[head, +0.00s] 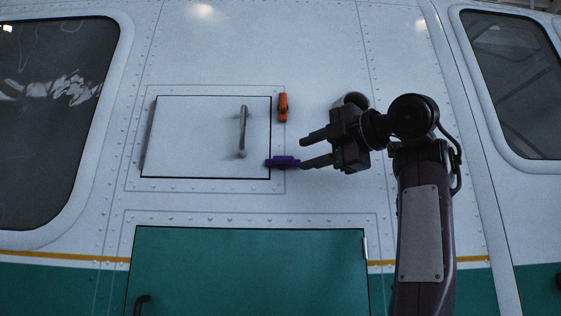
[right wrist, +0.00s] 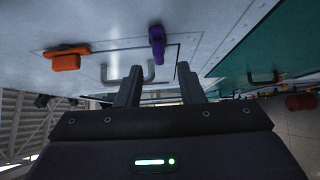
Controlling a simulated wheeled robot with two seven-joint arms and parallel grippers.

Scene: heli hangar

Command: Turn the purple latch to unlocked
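The purple latch (head: 283,161) lies horizontally across the lower right edge of a white hatch panel (head: 195,140). In the right wrist view the purple latch (right wrist: 157,45) shows ahead of the fingers, in line with the gap between them. My right gripper (head: 303,153) is just right of the latch, with its fingers spread and nothing between them; it also shows in the right wrist view (right wrist: 158,84). The lower finger's tip appears close to the latch's right end in the head view; contact cannot be told. My left gripper is not in view.
An orange latch (head: 283,107) stands vertically above the purple one, by the panel's right edge; it also shows in the right wrist view (right wrist: 66,57). A grey bar handle (head: 243,131) sticks out of the panel. A green door (head: 250,270) lies below.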

